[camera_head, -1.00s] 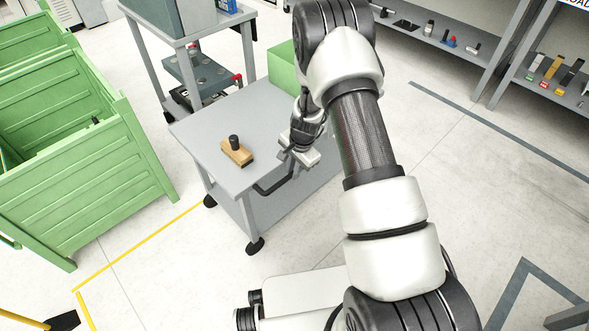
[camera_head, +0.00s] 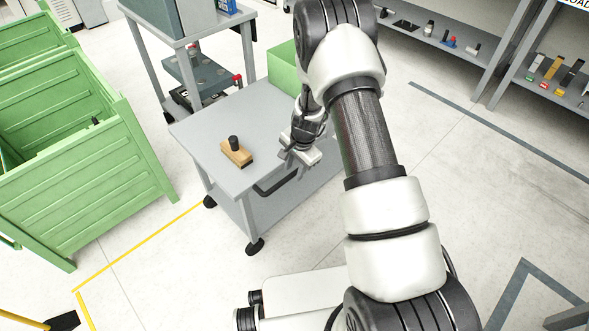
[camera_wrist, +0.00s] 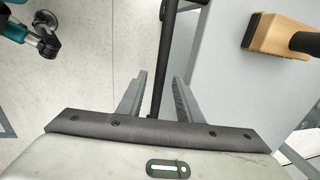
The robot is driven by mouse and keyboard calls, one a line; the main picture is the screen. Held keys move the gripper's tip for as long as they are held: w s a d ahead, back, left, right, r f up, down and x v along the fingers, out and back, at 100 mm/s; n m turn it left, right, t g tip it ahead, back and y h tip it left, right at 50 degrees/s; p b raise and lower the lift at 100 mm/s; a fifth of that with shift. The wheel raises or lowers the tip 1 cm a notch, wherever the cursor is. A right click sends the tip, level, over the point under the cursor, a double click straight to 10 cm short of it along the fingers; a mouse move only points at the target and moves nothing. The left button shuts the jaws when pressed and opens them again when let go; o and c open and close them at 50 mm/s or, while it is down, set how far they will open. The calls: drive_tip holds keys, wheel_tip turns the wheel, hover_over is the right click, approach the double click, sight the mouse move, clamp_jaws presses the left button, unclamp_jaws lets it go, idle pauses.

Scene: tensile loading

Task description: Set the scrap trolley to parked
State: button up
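The scrap trolley (camera_head: 205,135) is a grey flat-topped cart on dark castors, with a black bar handle (camera_head: 275,183) on its near side. My gripper (camera_head: 287,156) is just above that handle, beside the trolley's near edge. In the wrist view my gripper (camera_wrist: 160,76) has its two fingers apart, with the black handle (camera_wrist: 166,50) running between them in the picture. Neither finger appears to touch it; the depth gap cannot be told. The grey trolley top (camera_wrist: 235,85) shows at right. No parked marker or brake state is visible.
A wooden block with a black knob (camera_head: 236,154) and a green bin (camera_head: 284,68) are on the trolley. Large green crates (camera_head: 90,165) stand left, a grey workstation (camera_head: 187,20) behind. Yellow floor line (camera_head: 140,245) runs left; open floor lies right.

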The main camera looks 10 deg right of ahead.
wheel_tip(320, 180, up, 16)
drive_tip(key=s+d+p, duration=0.2)
drive_tip(key=p, duration=0.2)
drive_tip(key=shift+s+r, duration=0.15)
drive_tip(key=shift+s, duration=0.2)
drive_tip(key=s+a+r+n+t, duration=0.1)
drive_tip(key=s+r+n, duration=0.25)
drive_tip(key=r, duration=0.65)
drive_tip(key=s+r+n+t, duration=0.15)
drive_tip(key=s+r, duration=0.35)
drive_tip(key=r, duration=0.5)
drive_tip(key=s+d+r+n+t+h, duration=0.1)
drive_tip(key=s+r+n, duration=0.2)
drive_tip(key=s+r, duration=0.45)
drive_tip(key=s+d+r+n+t, duration=0.1)
drive_tip(key=s+r+n, duration=0.25)
drive_tip(key=s, duration=0.75)
wheel_tip(320, 180, up, 20)
drive_tip(key=p, duration=2)
drive_tip(key=shift+g, duration=0.35)
drive_tip(key=shift+w, duration=0.1)
